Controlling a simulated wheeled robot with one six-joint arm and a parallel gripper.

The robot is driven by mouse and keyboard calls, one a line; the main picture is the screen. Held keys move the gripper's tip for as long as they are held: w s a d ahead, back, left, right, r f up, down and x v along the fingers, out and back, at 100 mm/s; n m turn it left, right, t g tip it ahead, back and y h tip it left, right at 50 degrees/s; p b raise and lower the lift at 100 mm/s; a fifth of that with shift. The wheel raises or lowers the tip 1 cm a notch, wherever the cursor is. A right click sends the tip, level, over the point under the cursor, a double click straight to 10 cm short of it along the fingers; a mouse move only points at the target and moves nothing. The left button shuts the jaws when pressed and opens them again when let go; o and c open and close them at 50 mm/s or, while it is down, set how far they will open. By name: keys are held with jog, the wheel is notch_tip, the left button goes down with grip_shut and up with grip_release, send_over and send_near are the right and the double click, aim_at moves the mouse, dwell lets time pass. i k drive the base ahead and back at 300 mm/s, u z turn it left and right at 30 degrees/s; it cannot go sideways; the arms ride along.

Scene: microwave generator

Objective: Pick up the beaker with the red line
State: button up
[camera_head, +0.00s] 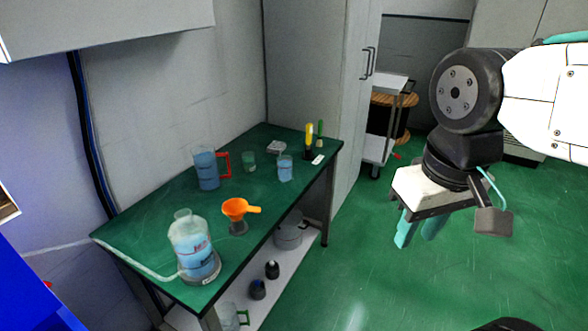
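My gripper (418,234) hangs at the right over the green floor, well away from the table. Its two teal fingers point down and are apart, with nothing seen between them. Several clear vessels stand on the green-topped table. A measuring vessel with blue liquid and a red handle (207,170) is at the back left. A small beaker with bluish liquid (285,169) is at the right. A small greenish beaker (249,161) stands between them. I cannot make out a red line on any beaker at this size.
A large bottle (193,245) with blue liquid and a small reddish mark stands on the table's (140,232) near left. An orange funnel (237,208), a yellow-handled item (309,138) and a hose share the top. A tall cabinet (318,60) stands behind. Floor at right is clear.

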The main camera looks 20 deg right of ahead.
aim_at(285, 164)
jog(key=i, duration=1.05)
jog(key=z, duration=0.35)
